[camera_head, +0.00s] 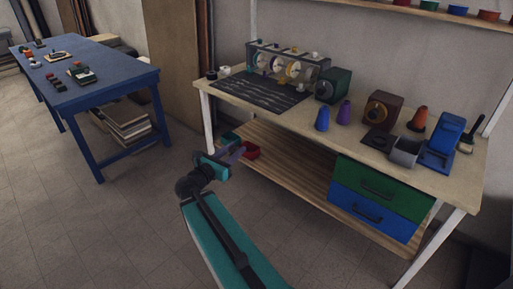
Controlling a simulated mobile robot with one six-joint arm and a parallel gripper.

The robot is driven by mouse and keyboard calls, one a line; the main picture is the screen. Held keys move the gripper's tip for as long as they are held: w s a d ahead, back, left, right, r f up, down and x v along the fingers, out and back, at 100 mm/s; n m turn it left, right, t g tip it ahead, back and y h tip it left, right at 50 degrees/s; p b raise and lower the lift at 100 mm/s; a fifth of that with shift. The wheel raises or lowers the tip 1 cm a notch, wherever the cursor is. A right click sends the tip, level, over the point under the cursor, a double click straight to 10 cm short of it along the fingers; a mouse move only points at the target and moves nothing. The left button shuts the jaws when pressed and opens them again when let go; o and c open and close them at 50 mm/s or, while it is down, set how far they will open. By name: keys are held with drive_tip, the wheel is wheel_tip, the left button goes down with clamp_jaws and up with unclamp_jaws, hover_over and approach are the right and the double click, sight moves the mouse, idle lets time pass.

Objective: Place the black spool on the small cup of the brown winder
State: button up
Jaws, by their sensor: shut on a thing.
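The brown winder (383,108) stands on the right half of the workbench, a boxy body with a round orange-yellow part on its front. A dark flat piece (374,140) lies in front of it; I cannot make out a small cup. My gripper (237,153) is low in front of the bench's left part, below the top and well left of the winder. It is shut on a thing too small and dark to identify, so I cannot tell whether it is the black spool. A small dark round object (212,75) sits at the bench's left end.
A blue table (115,82) stands left; floor between is clear.

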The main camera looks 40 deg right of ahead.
drive_tip(key=w+a+n+t+y, duration=0.1)
drive_tip(key=w+a+n+t, duration=0.1)
drive_tip(key=a, duration=1.6)
drive_tip(key=w+a+n+t+y, duration=0.2)
drive_tip(key=w+a+t, duration=0.3)
drive_tip(key=a, duration=1.3)
drive_tip(key=shift+w+f+n, duration=0.25)
drive_tip(key=shift+w+n, duration=0.15)
drive_tip(key=shift+n, duration=0.3)
